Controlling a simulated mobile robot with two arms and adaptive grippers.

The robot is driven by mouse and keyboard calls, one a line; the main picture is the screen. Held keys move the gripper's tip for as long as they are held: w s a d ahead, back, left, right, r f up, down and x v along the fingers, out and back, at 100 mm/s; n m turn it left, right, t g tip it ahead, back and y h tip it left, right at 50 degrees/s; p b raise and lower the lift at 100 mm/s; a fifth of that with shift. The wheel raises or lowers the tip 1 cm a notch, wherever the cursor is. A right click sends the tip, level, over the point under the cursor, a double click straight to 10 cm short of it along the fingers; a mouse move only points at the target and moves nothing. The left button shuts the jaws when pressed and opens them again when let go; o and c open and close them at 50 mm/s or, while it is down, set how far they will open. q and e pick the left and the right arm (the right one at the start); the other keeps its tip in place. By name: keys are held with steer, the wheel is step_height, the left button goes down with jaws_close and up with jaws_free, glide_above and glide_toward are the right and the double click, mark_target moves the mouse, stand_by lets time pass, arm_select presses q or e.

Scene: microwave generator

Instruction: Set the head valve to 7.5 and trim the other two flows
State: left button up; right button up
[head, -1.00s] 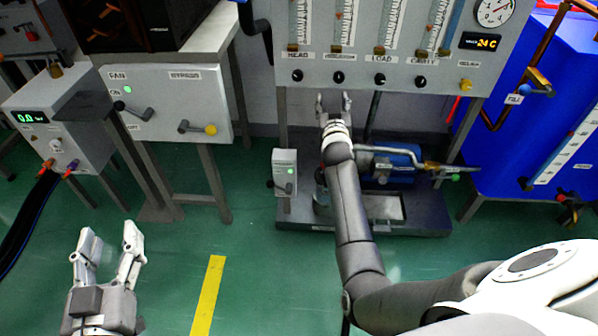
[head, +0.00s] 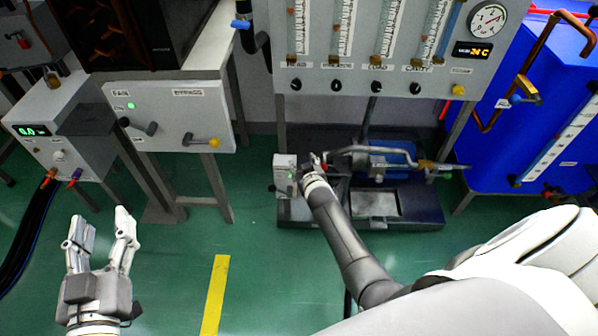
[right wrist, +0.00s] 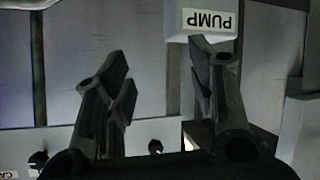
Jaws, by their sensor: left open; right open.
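The flow panel (head: 350,62) carries clear flow tubes, with black knobs below them. The leftmost knob (head: 295,85) is under the HEAD label; others are under LOAD (head: 375,87) and CAVITY (head: 415,88). The float readings are too small to tell. My right gripper (head: 316,163) is open and empty, below the panel and beside the small white pump switch box (head: 285,176). In the right wrist view its spread fingers (right wrist: 165,100) show near the upside-down PUMP label (right wrist: 210,20). My left gripper (head: 100,222) is open and empty over the floor at lower left.
A yellow knob (head: 458,90) sits at the panel's right end. A blue tank (head: 530,145) with copper pipes stands at right. The FAN and BYPASS panel (head: 170,115) and a meter box (head: 62,135) stand at left. Green floor (head: 160,260) is clear in front.

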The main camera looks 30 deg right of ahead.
arm_select(q)
steer(key=shift+w+a+r+p, duration=0.1)
steer(key=shift+w+r+p, duration=0.2)
steer(key=shift+r, duration=0.15)
steer(key=shift+w+r+p, duration=0.15)
steer(key=shift+r+p, duration=0.1)
steer(key=shift+r, duration=0.15)
arm_select(e)
steer(key=shift+n+g+y, duration=0.3)
steer(key=shift+g, duration=0.1)
steer(key=s+a+f, duration=0.2)
steer(key=f, duration=0.1)
